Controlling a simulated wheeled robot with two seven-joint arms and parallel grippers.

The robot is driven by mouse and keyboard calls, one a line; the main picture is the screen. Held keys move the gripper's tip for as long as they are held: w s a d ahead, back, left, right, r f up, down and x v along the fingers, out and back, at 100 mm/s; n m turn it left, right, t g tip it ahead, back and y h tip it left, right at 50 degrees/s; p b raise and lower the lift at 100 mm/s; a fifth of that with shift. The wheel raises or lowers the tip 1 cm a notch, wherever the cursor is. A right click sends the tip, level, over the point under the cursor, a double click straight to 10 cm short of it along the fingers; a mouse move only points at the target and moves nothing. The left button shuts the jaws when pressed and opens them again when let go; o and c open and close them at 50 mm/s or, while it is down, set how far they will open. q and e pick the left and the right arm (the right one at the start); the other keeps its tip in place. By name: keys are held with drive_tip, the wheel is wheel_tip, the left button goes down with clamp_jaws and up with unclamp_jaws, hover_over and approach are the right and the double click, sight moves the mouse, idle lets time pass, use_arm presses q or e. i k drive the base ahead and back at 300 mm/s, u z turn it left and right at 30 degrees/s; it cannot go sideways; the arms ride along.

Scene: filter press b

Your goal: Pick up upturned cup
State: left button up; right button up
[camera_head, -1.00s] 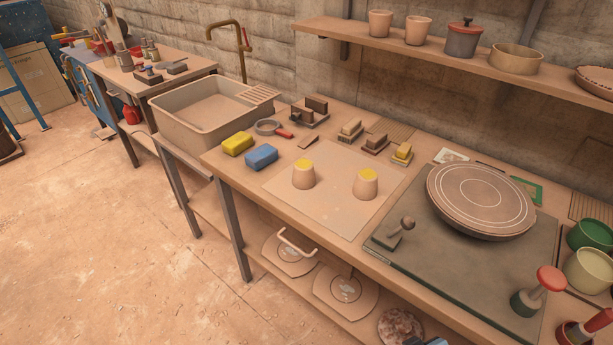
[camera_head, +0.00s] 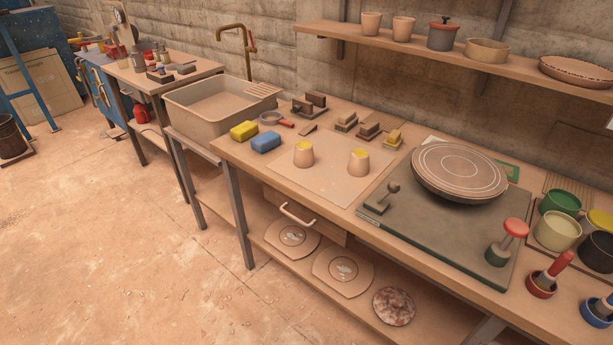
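Two small beige cups stand upside down on a pale mat (camera_head: 322,184) on the workbench, each with a yellow patch on its upturned base. The left upturned cup (camera_head: 303,157) is near the middle of the mat. The right upturned cup (camera_head: 358,164) stands a short way from it, near the dark green board. Both look upright and apart from each other. Neither of my grippers shows in the head view.
A yellow sponge (camera_head: 243,131) and a blue sponge (camera_head: 266,142) lie left of the mat. A round turntable (camera_head: 459,172) and a red-topped stamp (camera_head: 508,240) stand right. A shelf (camera_head: 407,54) with pots overhangs the back. The mat's front is clear.

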sight(304, 155)
drive_tip(key=z, duration=0.15)
drive_tip(key=k, duration=0.55)
drive_tip(key=u, duration=1.05)
drive_tip(key=i, duration=1.1)
drive_tip(key=z, duration=0.6)
drive_tip(key=i, duration=0.6)
drive_tip(key=z, duration=0.5)
